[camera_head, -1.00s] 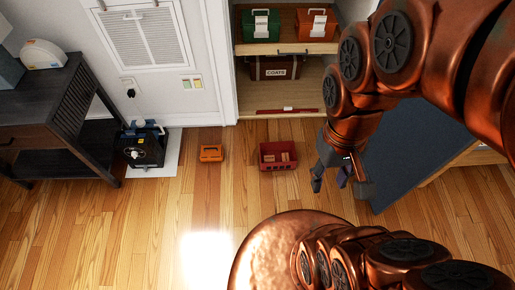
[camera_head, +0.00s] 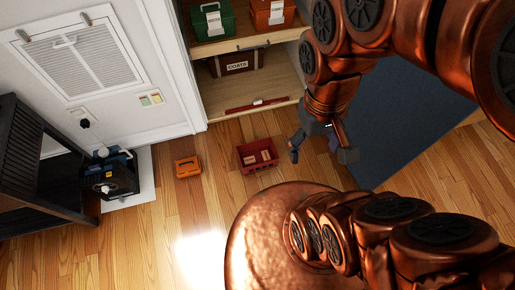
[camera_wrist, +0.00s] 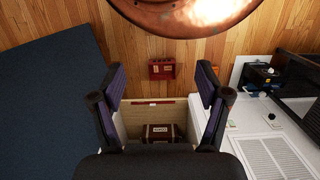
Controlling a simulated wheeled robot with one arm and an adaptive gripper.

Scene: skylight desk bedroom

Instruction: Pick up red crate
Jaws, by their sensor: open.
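The red crate (camera_head: 257,156) sits on the wooden floor in front of the open closet, with small light brown items inside it. It also shows in the wrist view (camera_wrist: 162,69), beyond and between my fingers. My gripper (camera_head: 318,152) is to the right of the crate in the head view, apart from it and apparently above the floor. In the wrist view my gripper (camera_wrist: 160,85) has its two fingers spread wide with nothing between them.
An orange box (camera_head: 187,167) lies on the floor left of the crate. A black machine (camera_head: 108,176) stands on a white mat by a dark desk. The closet holds a green case (camera_head: 212,20), an orange case (camera_head: 270,12) and a COATS trunk (camera_head: 232,63). A dark blue panel (camera_head: 395,125) is at right.

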